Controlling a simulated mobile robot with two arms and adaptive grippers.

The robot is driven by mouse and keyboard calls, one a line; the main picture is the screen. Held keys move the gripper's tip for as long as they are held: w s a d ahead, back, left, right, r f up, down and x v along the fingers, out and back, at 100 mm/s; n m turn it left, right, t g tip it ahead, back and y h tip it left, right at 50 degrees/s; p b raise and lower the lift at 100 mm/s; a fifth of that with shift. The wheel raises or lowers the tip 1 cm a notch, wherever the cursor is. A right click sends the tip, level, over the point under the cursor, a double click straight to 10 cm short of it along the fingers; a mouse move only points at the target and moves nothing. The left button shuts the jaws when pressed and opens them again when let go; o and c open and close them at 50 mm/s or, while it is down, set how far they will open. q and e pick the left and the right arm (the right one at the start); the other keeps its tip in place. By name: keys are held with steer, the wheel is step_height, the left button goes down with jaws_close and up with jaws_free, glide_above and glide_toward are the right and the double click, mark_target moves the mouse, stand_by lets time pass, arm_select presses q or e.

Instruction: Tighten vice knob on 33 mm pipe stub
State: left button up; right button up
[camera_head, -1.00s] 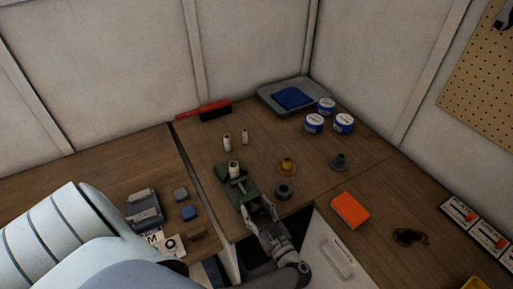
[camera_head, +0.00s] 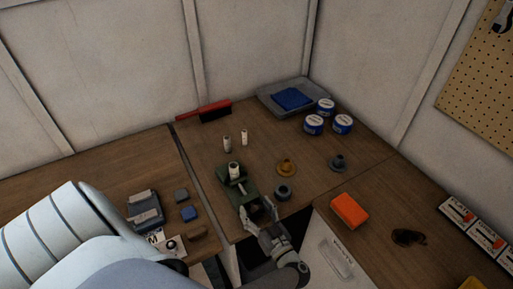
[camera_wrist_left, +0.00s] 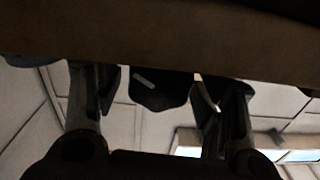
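The green vice (camera_head: 252,187) stands on the wooden bench near its front edge. A short white pipe stub (camera_head: 235,169) stands upright at the vice's far end, and I cannot tell how firmly the jaws hold it. My left gripper (camera_head: 258,210) is at the vice's near end with its fingers spread. In the left wrist view a dark knob (camera_wrist_left: 161,92) with a white mark sits between the fingers of the left gripper (camera_wrist_left: 160,100), with gaps on both sides. The knob is not clear in the head view. My right gripper is out of view.
Two white pipe stubs (camera_head: 235,141) stand behind the vice. A dark ring (camera_head: 283,193), an orange flanged part (camera_head: 287,167) and a grey flanged part (camera_head: 338,162) are to its right. An orange block (camera_head: 349,210) lies on the right bench. Blue-white tins stand at the back.

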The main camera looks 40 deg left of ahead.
mark_target(256, 206)
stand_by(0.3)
arm_select(q)
steer(key=shift+r, duration=5)
